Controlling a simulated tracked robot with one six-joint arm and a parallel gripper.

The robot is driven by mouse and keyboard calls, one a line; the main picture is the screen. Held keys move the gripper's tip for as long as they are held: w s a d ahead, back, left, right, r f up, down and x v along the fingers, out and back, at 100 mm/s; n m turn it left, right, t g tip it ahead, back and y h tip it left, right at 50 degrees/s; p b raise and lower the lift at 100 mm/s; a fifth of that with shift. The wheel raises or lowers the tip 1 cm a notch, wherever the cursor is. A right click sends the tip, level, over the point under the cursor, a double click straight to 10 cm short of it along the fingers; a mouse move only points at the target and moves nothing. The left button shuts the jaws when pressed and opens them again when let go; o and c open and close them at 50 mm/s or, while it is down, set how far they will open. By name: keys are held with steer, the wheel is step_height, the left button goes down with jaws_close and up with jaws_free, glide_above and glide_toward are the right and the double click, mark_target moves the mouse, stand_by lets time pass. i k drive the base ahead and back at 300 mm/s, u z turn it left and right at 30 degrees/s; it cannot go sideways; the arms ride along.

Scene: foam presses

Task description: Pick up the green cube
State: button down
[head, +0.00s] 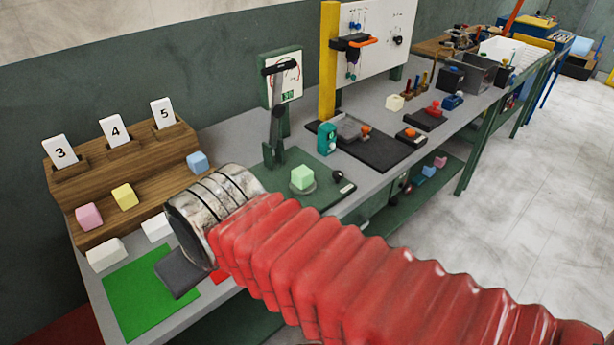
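The pale green cube (303,177) sits on a small round plate of a green-based press (277,105) with a gauge panel and an upright lever. The cube's top and front are in clear view. My red ribbed arm crosses in front of the press, and its metal end lies to the left of and nearer than the cube. A dark grey part below that metal end seems to be my gripper (178,272), over the green mat. It is apart from the cube. Its fingers do not show clearly, so I cannot tell whether it is open.
A wooden stepped rack (122,165) with cards 3, 4 and 5 holds pink, yellow and blue cubes. White blocks (106,254) and a green mat (135,300) lie before it. A teal device (327,138) and black tool board (378,150) stand right of the press.

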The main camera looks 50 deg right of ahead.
mark_target(301, 177)
steer(key=z, duration=0.95)
steer(key=k, duration=1)
steer(key=z, duration=0.4)
steer(key=i, duration=1)
steer(key=u, duration=0.1)
